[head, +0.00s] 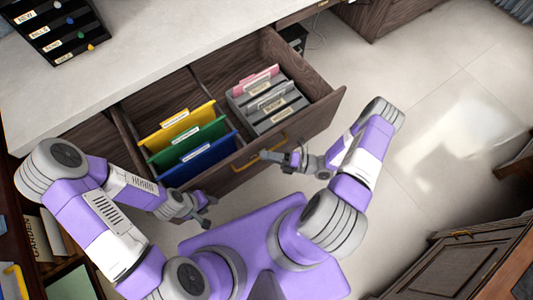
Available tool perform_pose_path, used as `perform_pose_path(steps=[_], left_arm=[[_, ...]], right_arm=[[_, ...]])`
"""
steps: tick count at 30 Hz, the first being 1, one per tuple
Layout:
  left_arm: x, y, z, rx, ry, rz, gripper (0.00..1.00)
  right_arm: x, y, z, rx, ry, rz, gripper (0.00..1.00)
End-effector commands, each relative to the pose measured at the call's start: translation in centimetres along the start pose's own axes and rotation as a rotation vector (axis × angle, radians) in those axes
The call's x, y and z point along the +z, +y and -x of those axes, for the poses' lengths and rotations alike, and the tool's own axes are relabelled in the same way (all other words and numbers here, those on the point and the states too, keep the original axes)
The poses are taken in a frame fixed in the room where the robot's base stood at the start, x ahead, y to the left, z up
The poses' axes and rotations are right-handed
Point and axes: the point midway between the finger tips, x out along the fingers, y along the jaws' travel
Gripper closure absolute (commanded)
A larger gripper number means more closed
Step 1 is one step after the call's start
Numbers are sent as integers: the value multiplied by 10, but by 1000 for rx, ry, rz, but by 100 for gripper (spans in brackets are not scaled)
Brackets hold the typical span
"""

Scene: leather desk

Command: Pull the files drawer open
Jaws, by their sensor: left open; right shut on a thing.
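The files drawer (318,116) is a dark wooden drawer standing open below the pale desktop. Yellow (181,126), green (187,147) and blue (195,165) hanging folders fill its left part, and grey files (272,105) with a pink one (257,79) fill its right part. A yellow handle (244,165) is on its front. My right gripper (273,157) is at the handle's right end, shut on the handle; its fingertips are small and partly merged with the handle. My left gripper (209,204) is open and empty, in front of the drawer's left end, apart from it.
A black letter rack (60,30) with labelled slots stands on the pale desktop (130,75). A wooden cabinet (470,260) is at the lower right. A dark shelf with books (42,235) is at the left. The tiled floor (440,120) at right is clear.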

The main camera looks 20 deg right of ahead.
Motion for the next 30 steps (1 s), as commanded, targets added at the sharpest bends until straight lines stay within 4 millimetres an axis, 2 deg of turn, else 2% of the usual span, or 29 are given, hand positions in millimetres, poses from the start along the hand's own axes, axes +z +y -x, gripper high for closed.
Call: perform_pose_path(steps=[9, 10, 14, 23, 26, 30], left_arm=[[0, 0, 0, 0, 0, 0, 57], [0, 0, 0, 0, 0, 0, 57], [0, 0, 0, 0, 0, 0, 57], [0, 0, 0, 0, 0, 0, 57], [0, 0, 1, 0, 0, 0, 57], [0, 1, 2, 0, 0, 0, 57]], right_arm=[[1, 0, 0, 0, -2, 1, 100], [1, 0, 1, 0, -2, 1, 81], [0, 0, 0, 0, -2, 1, 62], [0, 0, 2, 0, -1, 0, 62], [0, 0, 11, -1, -2, 0, 62], [1, 0, 35, -3, -4, 2, 62]])
